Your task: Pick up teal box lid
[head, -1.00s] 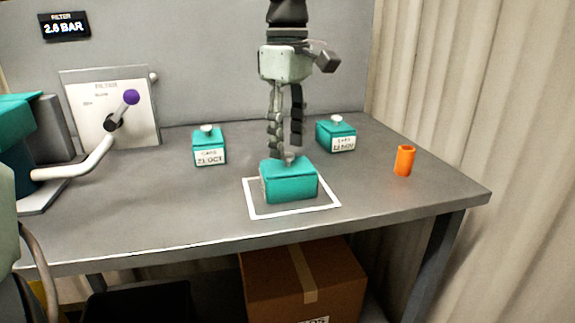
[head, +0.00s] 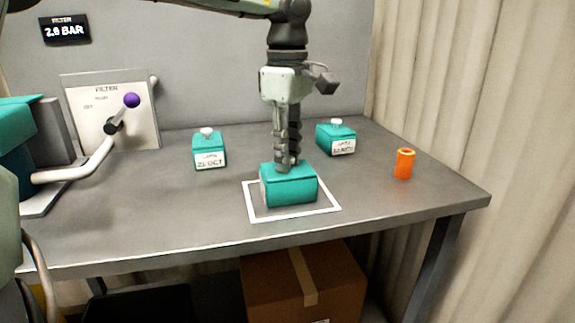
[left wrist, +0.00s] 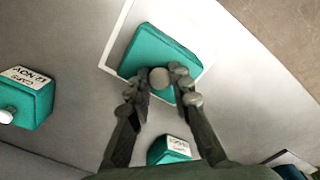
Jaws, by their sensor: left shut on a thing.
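The teal box (head: 292,192) sits inside a white outlined square on the grey bench, with its teal lid (head: 307,172) on top. The lid also shows in the left wrist view (left wrist: 150,48), with a pale round knob (left wrist: 159,78) on it. My left gripper (head: 287,167) points straight down over the lid and is shut on this knob. In the left wrist view its fingertips (left wrist: 163,79) stand on both sides of the knob. The lid appears to rest level on the box. My right gripper is not in view.
Two more knobbed teal boxes stand behind, at left (head: 209,152) and right (head: 336,142). An orange cup (head: 404,164) stands near the right edge. A filter panel with a purple-knobbed lever (head: 131,100) and a pipe are at left. A cardboard box (head: 300,285) is under the bench.

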